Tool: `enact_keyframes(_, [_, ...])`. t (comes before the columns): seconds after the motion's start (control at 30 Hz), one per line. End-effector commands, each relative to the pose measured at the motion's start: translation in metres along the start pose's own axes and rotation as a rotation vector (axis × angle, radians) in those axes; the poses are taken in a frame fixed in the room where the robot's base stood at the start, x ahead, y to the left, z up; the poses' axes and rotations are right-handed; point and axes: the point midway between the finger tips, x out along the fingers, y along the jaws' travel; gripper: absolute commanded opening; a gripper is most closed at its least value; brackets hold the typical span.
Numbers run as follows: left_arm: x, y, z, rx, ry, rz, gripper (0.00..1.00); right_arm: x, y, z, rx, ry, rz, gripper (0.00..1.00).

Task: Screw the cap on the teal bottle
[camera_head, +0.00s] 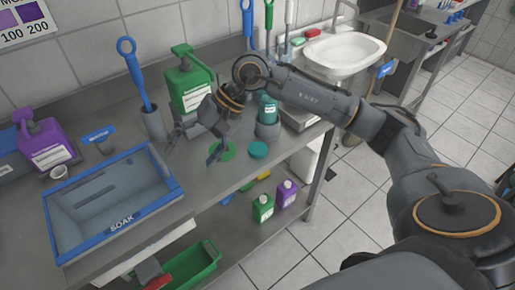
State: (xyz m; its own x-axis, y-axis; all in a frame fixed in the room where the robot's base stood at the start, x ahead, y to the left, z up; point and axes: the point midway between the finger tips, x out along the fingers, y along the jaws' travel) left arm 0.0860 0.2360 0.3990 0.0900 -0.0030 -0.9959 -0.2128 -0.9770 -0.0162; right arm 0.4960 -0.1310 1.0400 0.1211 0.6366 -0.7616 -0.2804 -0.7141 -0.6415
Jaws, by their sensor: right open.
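The teal bottle (268,109) stands upright in a grey round holder (268,130) near the right end of the steel counter. My right arm crosses in front of its top, so I cannot see its mouth. A round teal piece (258,149), which looks like the cap, lies on the counter just in front of the holder. My right gripper (195,146) is open and empty, left of the teal piece and the bottle, with its fingers pointing down. A flat green disc (226,152) lies beside one finger. My left gripper is out of view.
A green jug (190,88) stands behind my right gripper. A grey cup (153,124) holds a blue-handled brush. The blue-rimmed soak tray (60,228) and a purple jug (45,145) are at left. The counter's front edge is close to the teal piece.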

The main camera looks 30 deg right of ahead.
Motion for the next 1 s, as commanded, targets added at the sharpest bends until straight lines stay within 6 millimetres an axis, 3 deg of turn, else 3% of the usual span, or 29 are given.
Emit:
enact_keyframes(0.1, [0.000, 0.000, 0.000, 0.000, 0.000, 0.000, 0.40, -0.043, 0.049, -0.035, -0.135, 0.094, 0.267, 0.85])
enact_keyframes(0.2, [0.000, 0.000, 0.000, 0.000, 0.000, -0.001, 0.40, -0.080, 0.082, -0.054, -0.200, 0.129, 0.452, 0.85])
enact_keyframes(0.4, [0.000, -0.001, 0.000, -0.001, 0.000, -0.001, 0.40, -0.129, 0.116, -0.067, -0.242, 0.143, 0.660, 0.85])
enact_keyframes(0.53, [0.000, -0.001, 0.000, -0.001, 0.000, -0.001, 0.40, -0.138, 0.122, -0.069, -0.246, 0.143, 0.696, 0.85])
enact_keyframes(0.8, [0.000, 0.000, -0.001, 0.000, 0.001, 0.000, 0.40, -0.137, 0.122, -0.069, -0.246, 0.141, 0.695, 0.85])
enact_keyframes(1.0, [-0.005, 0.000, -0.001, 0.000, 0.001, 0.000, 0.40, -0.119, 0.136, -0.072, -0.243, 0.135, 0.697, 0.85])
